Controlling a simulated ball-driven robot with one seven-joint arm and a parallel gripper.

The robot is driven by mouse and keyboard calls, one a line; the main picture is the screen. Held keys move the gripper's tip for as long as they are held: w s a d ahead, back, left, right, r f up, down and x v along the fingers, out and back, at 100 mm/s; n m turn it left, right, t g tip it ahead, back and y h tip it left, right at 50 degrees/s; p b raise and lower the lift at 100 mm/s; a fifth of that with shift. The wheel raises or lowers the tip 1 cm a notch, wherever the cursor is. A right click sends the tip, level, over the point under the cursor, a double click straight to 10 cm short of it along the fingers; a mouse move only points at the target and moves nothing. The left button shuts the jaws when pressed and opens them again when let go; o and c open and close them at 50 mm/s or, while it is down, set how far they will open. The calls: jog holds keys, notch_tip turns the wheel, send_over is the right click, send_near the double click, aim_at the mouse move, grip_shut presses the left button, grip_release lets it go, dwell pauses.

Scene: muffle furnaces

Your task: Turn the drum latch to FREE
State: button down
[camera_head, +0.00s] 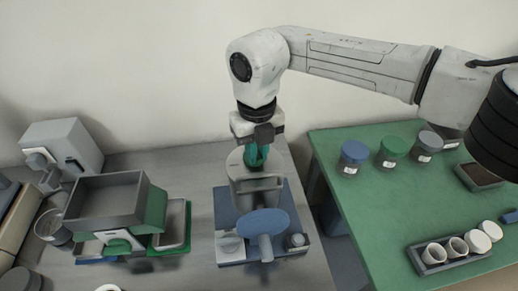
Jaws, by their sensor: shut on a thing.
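My gripper (257,158) points straight down, with green fingers, over the back of a machine with a grey drum body (259,184) on a blue base (224,207). The fingers are shut on a small part at the top of this machine, which looks to be the drum latch. The fingers and the wrist hide most of that part, so its setting and any FREE mark cannot be read. A blue oval disc (263,222) sits at the machine's front, with a grey cylinder below it.
A grey hopper (108,205) on a green machine stands to the left. The green table (385,200) at right holds a blue-lidded jar (353,154), a green-lidded jar (391,147) and a tray (432,268) of white cups. A gap separates the two tables.

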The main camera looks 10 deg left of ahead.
jog(key=shift+a+m, duration=0.2)
jog(key=shift+m, duration=1.1)
jog(key=c, duration=1.1)
grip_release()
jog(key=shift+r, duration=0.15)
notch_tip(320, 180, up, 11)
jog(key=b, duration=0.2)
jog(key=shift+f, duration=0.2)
